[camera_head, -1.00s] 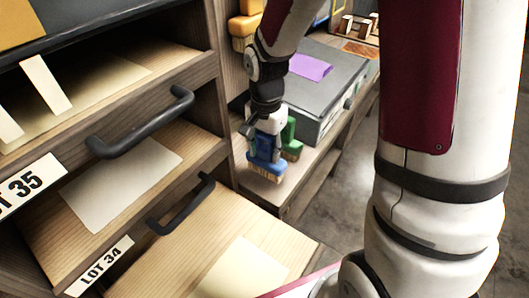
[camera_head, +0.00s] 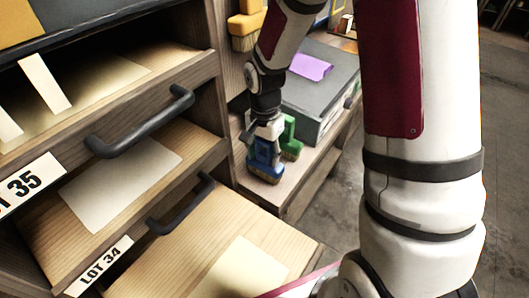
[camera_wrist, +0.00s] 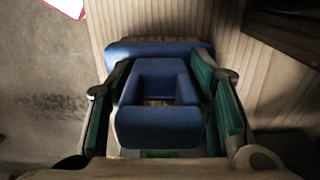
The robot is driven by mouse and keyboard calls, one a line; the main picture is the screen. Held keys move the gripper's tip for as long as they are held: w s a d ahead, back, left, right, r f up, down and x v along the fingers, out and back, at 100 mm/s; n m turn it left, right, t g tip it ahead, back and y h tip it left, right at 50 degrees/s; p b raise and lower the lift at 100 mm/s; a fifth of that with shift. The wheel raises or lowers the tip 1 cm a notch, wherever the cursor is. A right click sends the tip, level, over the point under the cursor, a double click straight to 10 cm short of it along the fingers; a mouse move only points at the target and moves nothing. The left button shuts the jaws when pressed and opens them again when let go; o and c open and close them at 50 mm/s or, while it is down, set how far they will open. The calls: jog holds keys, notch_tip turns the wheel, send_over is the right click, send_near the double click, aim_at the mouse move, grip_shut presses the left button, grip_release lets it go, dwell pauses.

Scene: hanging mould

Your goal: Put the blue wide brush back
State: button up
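The blue wide brush (camera_head: 264,162) stands upright on the wooden bench, bristles down. My gripper (camera_head: 266,142) is above it, pointing down, with its fingers reaching down around the brush's handle. In the wrist view the blue handle (camera_wrist: 158,125) lies between the two green-padded fingers (camera_wrist: 165,100), and the wide blue head shows beyond it. Narrow gaps seem to show between pads and handle, so the fingers look open; contact is hard to make out.
A green brush (camera_head: 291,137) stands close behind and right of the blue one. A grey box (camera_head: 318,85) with a purple sheet (camera_head: 310,67) sits behind. A yellow brush (camera_head: 246,25) hangs above. Open drawers with a dark handle (camera_head: 182,204) are at left.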

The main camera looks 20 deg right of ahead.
dwell(0.3)
notch_tip(320, 180, up, 12)
jog(key=shift+f, duration=0.2)
jog(key=shift+s+r, duration=0.15)
jog(key=shift+r, duration=0.45)
jog(key=s+r+n+t, duration=0.2)
jog(key=s+r+n, duration=0.3)
jog(key=s, duration=0.6)
jog(key=s+r+n+t, duration=0.2)
jog(key=s+r+n, duration=0.4)
jog(key=s, duration=0.5)
jog(key=shift+s+d+r, duration=0.15)
jog(key=shift+s+r, duration=0.15)
jog(key=shift+r, duration=0.15)
jog(key=shift+p, duration=0.3)
